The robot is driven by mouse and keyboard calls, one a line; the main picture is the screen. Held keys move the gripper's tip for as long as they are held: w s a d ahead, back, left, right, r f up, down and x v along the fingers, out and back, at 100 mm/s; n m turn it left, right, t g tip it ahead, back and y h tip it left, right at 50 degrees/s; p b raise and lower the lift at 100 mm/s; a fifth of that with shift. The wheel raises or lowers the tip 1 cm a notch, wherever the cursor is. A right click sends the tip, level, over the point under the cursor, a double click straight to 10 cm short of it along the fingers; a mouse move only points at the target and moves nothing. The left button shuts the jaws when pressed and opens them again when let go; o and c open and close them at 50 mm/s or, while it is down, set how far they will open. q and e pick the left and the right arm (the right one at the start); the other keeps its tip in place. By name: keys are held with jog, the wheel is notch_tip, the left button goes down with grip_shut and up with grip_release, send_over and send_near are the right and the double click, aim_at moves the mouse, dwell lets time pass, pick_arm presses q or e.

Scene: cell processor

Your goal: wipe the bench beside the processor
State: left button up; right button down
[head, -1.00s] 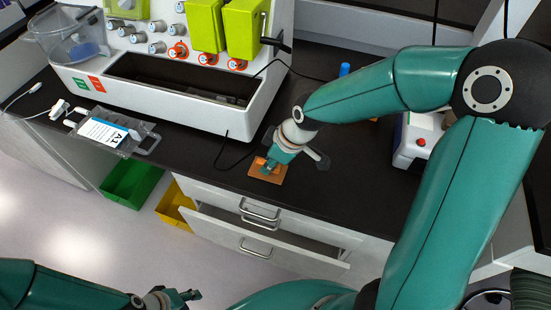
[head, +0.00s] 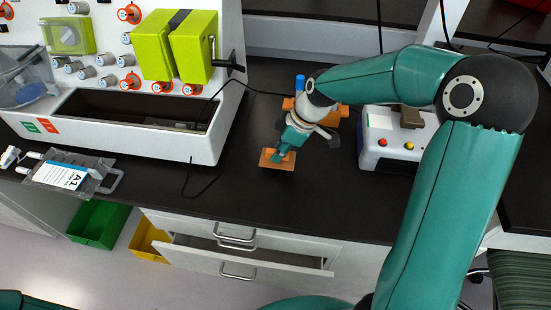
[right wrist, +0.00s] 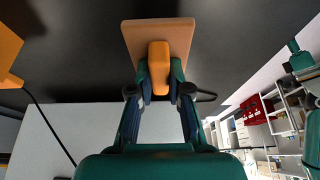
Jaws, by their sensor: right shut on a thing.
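My right gripper (head: 287,148) is shut on the orange handle (right wrist: 159,66) of a flat tan wiping pad (head: 268,160). The pad is down at the dark bench top (head: 290,200), to the right of the white processor (head: 140,137); whether it touches the surface is hard to tell. In the right wrist view the fingers (right wrist: 160,80) clasp the handle from both sides, and the tan pad (right wrist: 180,35) lies beyond it. My left gripper is out of view; only a bit of that arm shows at the bottom left corner.
A white device (head: 395,150) with red and yellow buttons stands right of the pad. An orange object (head: 338,113) and a blue-topped item (head: 299,82) are behind my gripper. A black cable (head: 200,190) lies left. A drawer (head: 250,260) is partly open below.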

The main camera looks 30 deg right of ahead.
aim_at(270, 151)
notch_tip(270, 151, up, 6)
jog(key=p, duration=0.3)
jog(key=shift+s+a+f, duration=0.1)
jog(key=shift+f, duration=0.1)
jog(key=shift+f, duration=0.1)
